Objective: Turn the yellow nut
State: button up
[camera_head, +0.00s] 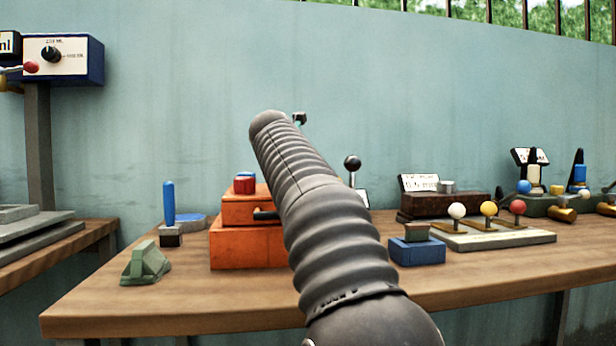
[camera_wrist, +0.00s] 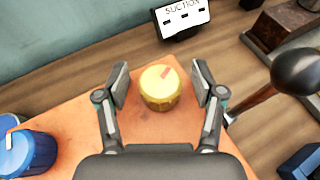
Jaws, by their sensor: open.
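The yellow nut (camera_wrist: 160,91) sits on top of an orange surface (camera_wrist: 85,125) in the wrist view. It is a round knob with a red mark on its top. My gripper (camera_wrist: 162,84) is open, with one finger on each side of the nut and a gap on both sides. In the head view my arm hides the nut and most of my gripper. The orange box (camera_head: 235,245) stands on the wooden bench there, partly behind my arm.
A blue knob (camera_wrist: 25,152) is at the lower left of the wrist view. A black ball-topped lever (camera_wrist: 298,72) stands close on the right. A sign reading SUCTION (camera_wrist: 181,17) is behind the nut. Levers with coloured balls (camera_head: 488,209) stand farther right on the bench (camera_head: 180,300).

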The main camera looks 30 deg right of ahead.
jog(key=shift+w+d, duration=0.1)
jog(key=c, duration=1.2)
jog(key=shift+o, duration=0.2)
jog(key=shift+r+p, duration=0.1)
jog(key=shift+p, duration=0.5)
jog(key=shift+r+m+g+h+p, duration=0.2)
jog(key=shift+m+g+h+p, duration=0.4)
jog(key=shift+p, duration=0.5)
jog(key=m+g+h+p, duration=0.1)
jog(key=m+g+p, duration=0.1)
jog(key=p, duration=0.3)
jog(key=shift+r+m, duration=0.15)
jog(key=shift+m, duration=0.15)
jog(key=m+g+p, duration=0.1)
jog(key=m+g+h+p, duration=0.1)
jog(key=shift+f+g+h+p, duration=0.3)
jog(key=shift+g+p, duration=0.1)
jog(key=shift+f+m+g+h, duration=0.2)
jog(key=shift+m+g+h, duration=0.1)
jog(key=shift+m+g, duration=1.1)
jog(key=shift+g, duration=0.3)
